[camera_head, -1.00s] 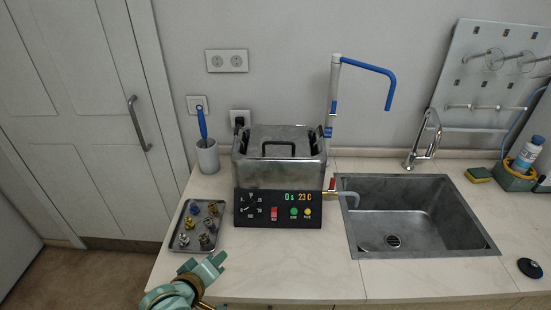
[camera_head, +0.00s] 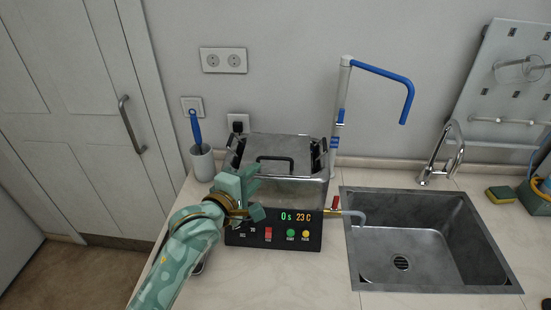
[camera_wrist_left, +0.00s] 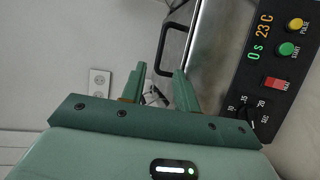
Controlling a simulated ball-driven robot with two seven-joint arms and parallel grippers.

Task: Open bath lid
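The bath (camera_head: 295,191) is a metal tank on a black control base reading "0 s 23 C". Its metal lid (camera_head: 285,143) lies shut on top, with a dark bar handle (camera_head: 275,160) at the front. My left gripper (camera_head: 250,188) is in front of the bath's left side, below and left of the handle, and hides part of the tank and dials. In the left wrist view its fingers (camera_wrist_left: 160,88) are apart with nothing held between them, and a dark handle (camera_wrist_left: 168,48) shows beyond the fingertips against the metal bath. My right gripper is not in view.
A white cup with a blue-handled brush (camera_head: 203,162) stands left of the bath. A tap with a red handle (camera_head: 334,203) sticks out at its right, beside the sink (camera_head: 440,285). A blue-tipped pipe (camera_head: 343,110) rises behind. My left arm mostly hides the parts tray.

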